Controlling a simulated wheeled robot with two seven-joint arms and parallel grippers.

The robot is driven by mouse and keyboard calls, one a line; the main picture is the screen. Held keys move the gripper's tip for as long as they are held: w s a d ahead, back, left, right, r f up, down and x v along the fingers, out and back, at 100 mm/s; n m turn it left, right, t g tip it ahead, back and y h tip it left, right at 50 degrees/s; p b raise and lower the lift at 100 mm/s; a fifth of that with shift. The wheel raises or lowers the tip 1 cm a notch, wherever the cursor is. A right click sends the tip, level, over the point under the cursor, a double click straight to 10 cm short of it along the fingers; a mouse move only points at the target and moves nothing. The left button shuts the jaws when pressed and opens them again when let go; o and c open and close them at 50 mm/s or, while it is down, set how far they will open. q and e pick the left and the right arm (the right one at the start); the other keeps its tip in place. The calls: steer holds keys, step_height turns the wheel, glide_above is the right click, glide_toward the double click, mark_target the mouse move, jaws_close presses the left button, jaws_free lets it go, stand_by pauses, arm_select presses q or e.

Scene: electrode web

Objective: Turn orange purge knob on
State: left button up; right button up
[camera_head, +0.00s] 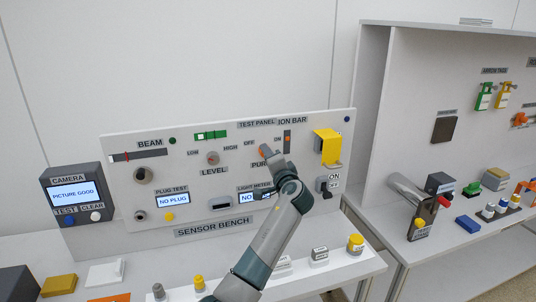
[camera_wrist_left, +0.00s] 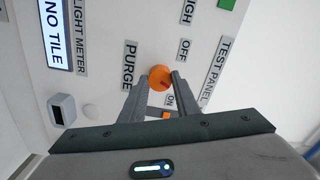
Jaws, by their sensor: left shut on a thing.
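The orange purge knob (camera_wrist_left: 160,76) is on the white test panel, beside the PURGE label (camera_wrist_left: 129,65), with the OFF label (camera_wrist_left: 184,50) and ON label (camera_wrist_left: 169,100) on its other side. My left gripper (camera_wrist_left: 163,79) is shut on the knob, a finger on each side, facing the panel. A dark mark shows on the knob's face toward its lower right in the wrist view; its exact setting is hard to read. In the head view my left gripper (camera_head: 267,152) reaches the panel from below and covers part of the PURGE label. My right gripper is not in view.
Near the knob are the level knob (camera_head: 212,158), a yellow block (camera_head: 327,146) and the ON/OFF switch (camera_head: 325,188). The light meter display (camera_wrist_left: 55,32) reads NO TILE. Several small items stand on the bench shelf below. A second bench (camera_head: 445,255) is at the right.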

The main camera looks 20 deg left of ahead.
arm_select(q)
steer(key=shift+r+m+p, duration=0.1)
steer(key=shift+m+p, duration=0.75)
steer(key=shift+m, duration=1.15)
steer(key=o, duration=1)
steer(key=shift+o, duration=0.2)
steer(key=b+v, duration=0.6)
steer(key=v, duration=1.1)
steer(key=shift+s+d, duration=0.1)
steer(key=shift+d, duration=0.05)
